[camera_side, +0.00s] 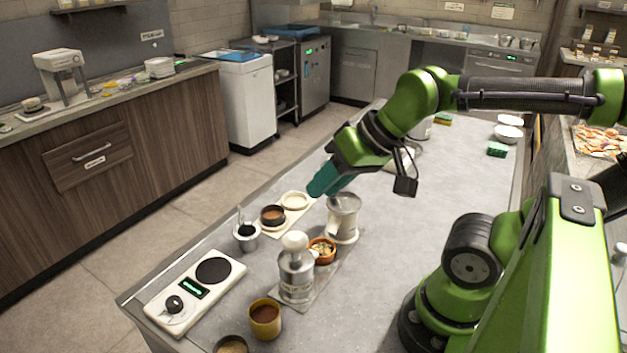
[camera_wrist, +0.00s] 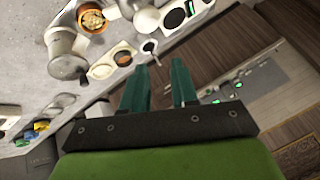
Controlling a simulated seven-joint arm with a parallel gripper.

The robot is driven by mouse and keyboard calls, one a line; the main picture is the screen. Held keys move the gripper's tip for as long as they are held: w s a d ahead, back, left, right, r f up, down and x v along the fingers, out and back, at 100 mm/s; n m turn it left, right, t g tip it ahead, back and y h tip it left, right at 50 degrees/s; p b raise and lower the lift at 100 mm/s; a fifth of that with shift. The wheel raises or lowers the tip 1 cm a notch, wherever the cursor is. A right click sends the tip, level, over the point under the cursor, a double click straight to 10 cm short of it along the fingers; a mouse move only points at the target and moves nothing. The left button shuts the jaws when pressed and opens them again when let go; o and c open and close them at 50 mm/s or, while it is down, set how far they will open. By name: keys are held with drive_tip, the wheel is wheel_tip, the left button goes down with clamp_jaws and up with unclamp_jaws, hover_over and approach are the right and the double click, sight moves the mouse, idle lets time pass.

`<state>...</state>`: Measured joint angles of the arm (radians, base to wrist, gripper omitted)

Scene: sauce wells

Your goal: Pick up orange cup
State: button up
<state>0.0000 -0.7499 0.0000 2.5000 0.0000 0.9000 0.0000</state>
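An orange cup (camera_side: 331,258) with pale chopped bits in it stands upright on the grey counter in the side view, between two metal vessels. It also shows at the top left of the wrist view (camera_wrist: 82,27). My gripper (camera_side: 318,190) has teal fingers and hangs above and behind the cup, over a white two-well tray (camera_side: 306,209). In the wrist view my gripper (camera_wrist: 158,72) has its fingers apart with nothing between them. It is clear of the cup.
A metal vessel with a white knob (camera_side: 297,280) and a metal pot (camera_side: 345,222) flank the cup closely. A metal cup with a spoon (camera_side: 246,243), a white scale (camera_side: 228,287) and a yellow-brown cup (camera_side: 265,328) stand nearby. The counter's right-hand middle is bare.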

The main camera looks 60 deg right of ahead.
drive_tip(key=o, duration=1.1)
drive_tip(key=n+g+h, duration=0.2)
drive_tip(key=n+g, duration=0.5)
drive_tip(key=n, duration=0.4)
hover_over(322, 244)
drive_tip(key=s+a, duration=0.1)
drive_tip(key=a, duration=0.1)
wheel_tip(322, 244, down, 5)
drive_tip(key=shift+n, duration=0.4)
drive_tip(key=shift+s+a+f, duration=0.1)
drive_tip(key=shift+f, duration=8.6)
